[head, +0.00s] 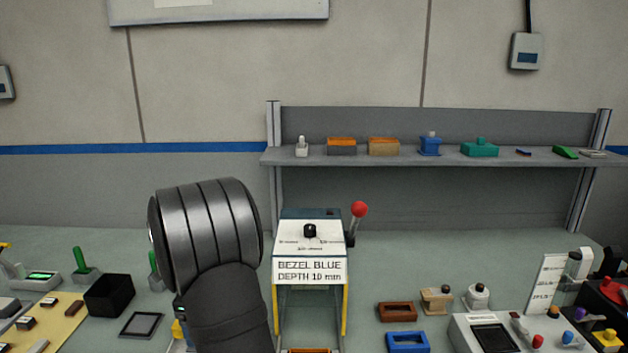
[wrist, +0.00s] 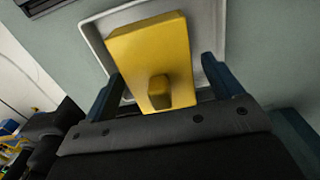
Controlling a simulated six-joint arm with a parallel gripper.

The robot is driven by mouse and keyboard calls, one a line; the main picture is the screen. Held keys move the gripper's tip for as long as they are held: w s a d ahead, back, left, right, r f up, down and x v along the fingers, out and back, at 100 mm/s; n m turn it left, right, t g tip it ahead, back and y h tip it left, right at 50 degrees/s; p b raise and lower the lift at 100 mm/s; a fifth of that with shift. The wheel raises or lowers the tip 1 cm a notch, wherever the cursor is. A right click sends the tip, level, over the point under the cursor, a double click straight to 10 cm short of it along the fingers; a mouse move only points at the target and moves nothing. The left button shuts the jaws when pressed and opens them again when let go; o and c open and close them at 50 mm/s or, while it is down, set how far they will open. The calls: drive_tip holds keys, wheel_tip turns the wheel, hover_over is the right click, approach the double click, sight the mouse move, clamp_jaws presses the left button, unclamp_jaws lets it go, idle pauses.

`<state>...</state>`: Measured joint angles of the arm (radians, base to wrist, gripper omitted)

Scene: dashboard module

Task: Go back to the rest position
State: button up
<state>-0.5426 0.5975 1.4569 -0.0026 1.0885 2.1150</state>
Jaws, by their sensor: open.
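My gripper (wrist: 163,70) shows in the wrist view with its two dark blue fingers apart. A yellow block (wrist: 150,45) with a small raised knob lies between and beyond the fingers, inside a pale shallow tray (wrist: 218,25). No finger clearly presses on the block, and whether they touch it I cannot tell. In the head view my dark arm stands left of centre and hides my gripper. A bit of yellow (head: 178,329) shows at the arm's lower left edge.
A station marked BEZEL BLUE, DEPTH 10 mm (head: 310,270), with a red-knobbed lever (head: 359,210), stands just right of my arm. A black bin (head: 110,295) is at left. A shelf (head: 370,157) with several parts spans the back. Blue (head: 408,342) and brown (head: 397,311) frames lie right.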

wheel_tip(320, 180, up, 8)
drive_tip(key=shift+r, duration=0.2)
drive_tip(key=shift+w+r, duration=0.1)
drive_tip(key=shift+w, duration=0.55)
drive_tip(key=shift+a, duration=0.1)
drive_tip(key=shift+s, duration=0.1)
drive_tip(key=shift+s, duration=0.5)
wheel_tip(320, 180, down, 7)
drive_tip(key=shift+s+f, duration=0.1)
drive_tip(key=shift+f, duration=0.05)
wheel_tip(320, 180, up, 11)
drive_tip(key=shift+f, duration=0.1)
idle(0.6)
